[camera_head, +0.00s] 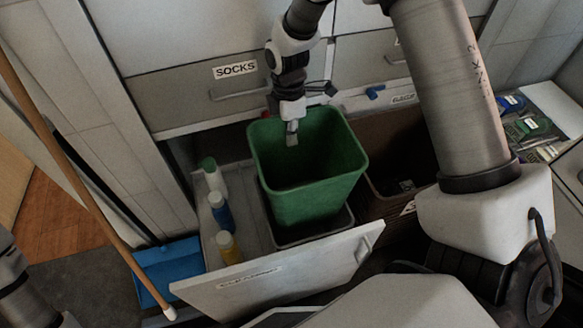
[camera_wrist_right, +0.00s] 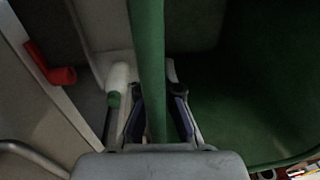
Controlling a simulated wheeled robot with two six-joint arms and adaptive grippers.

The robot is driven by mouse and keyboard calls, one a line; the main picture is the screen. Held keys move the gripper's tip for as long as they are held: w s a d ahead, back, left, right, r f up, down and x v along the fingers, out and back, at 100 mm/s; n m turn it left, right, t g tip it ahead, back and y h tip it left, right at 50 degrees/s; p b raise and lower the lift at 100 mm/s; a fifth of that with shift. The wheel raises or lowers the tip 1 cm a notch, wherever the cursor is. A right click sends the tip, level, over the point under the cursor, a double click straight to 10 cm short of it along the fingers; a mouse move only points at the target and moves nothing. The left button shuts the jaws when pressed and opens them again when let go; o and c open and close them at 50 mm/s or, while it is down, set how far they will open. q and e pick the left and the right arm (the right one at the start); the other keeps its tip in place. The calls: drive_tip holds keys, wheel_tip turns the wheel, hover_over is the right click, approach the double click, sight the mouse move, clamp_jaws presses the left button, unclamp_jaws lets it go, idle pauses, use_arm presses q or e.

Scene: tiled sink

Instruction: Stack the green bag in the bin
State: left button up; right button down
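The green thing is an open, tapered tub-like container (camera_head: 313,195); no separate soft bag shows. It stands upright with its lower end in a dark grey bin (camera_head: 338,228) in the pulled-out drawer. How deep it sits is hidden. My right gripper (camera_head: 291,133) reaches down to its back rim. In the right wrist view the two fingers (camera_wrist_right: 159,110) lie on either side of the green wall (camera_wrist_right: 150,50), close against it, and look shut on it. The tub looks empty, though its floor is dark. My left gripper is out of view; only part of my left arm shows at the left edge.
Bottles (camera_head: 222,214) stand left of the tub, inside the drawer front (camera_head: 285,270). A dark brown compartment (camera_head: 400,150) lies to the right. A SOCKS drawer (camera_head: 190,95) is behind. A blue dustpan (camera_head: 170,272) and a broom handle (camera_head: 75,150) are at the left.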

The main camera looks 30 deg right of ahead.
sight(290, 172)
wheel_tip(290, 172, down, 14)
drive_tip(key=shift+s+a+r+b, duration=0.1)
drive_tip(key=shift+r+b, duration=0.05)
drive_tip(key=shift+b, duration=1.1)
drive_tip(key=shift+f, duration=0.3)
drive_tip(key=shift+f, duration=0.55)
drive_tip(key=c, duration=1.6)
unclamp_jaws()
wheel_tip(290, 172, up, 13)
drive_tip(key=w+p, duration=0.1)
drive_tip(key=p, duration=0.1)
